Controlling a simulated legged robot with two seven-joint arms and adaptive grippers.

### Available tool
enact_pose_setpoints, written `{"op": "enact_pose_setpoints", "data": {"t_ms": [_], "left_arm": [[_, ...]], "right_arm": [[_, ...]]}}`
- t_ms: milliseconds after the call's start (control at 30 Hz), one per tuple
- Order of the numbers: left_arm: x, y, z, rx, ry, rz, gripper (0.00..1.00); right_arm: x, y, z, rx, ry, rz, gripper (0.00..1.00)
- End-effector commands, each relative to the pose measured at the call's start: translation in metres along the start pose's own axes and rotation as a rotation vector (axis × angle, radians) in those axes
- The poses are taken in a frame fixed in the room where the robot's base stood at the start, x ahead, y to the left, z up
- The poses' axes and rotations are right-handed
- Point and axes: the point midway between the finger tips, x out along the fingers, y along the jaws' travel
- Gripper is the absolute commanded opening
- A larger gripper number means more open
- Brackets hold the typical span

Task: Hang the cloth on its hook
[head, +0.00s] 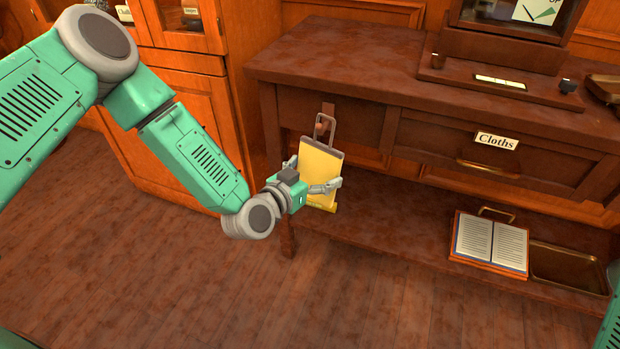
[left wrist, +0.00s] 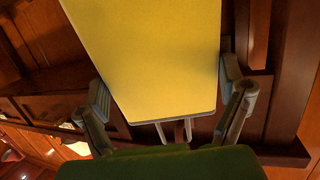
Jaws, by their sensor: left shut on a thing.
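The yellow cloth (head: 320,164) hangs flat and upright from a grey bar with a wire loop at its top. My left gripper (head: 313,186) is shut on it, with one finger at each side edge. The cloth also fills the upper middle of the left wrist view (left wrist: 150,50), between the two fingers (left wrist: 165,105). A hook (head: 321,127) shows at the front of the wooden desk, by the loop. I cannot tell whether the loop is around the hook or only in front of it. My right gripper is not in view.
The desk (head: 340,58) has a drawer labelled Cloths (head: 496,141). On its lower shelf lie an open book (head: 490,242) and a brass tray (head: 568,268). A wooden cabinet (head: 170,120) stands at the left. The floor (head: 150,270) in front is clear.

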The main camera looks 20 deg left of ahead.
Motion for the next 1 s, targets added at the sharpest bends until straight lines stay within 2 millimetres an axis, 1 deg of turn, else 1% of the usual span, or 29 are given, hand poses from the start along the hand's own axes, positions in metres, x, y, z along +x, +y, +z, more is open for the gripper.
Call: {"op": "enact_pose_setpoints", "data": {"t_ms": [200, 433, 733, 1000], "left_arm": [[0.010, -0.005, 0.011, -0.002, 0.000, -0.001, 0.65], [0.017, -0.005, 0.019, -0.001, 0.000, -0.001, 0.65], [0.019, -0.005, 0.025, -0.001, 0.000, -0.001, 0.65], [0.019, -0.006, 0.026, -0.002, -0.002, -0.002, 0.65]], "right_arm": [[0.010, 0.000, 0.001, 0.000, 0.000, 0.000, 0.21], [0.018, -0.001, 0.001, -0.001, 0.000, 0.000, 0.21], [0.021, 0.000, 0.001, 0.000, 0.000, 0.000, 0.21], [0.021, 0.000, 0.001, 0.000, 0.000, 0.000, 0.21]]}}
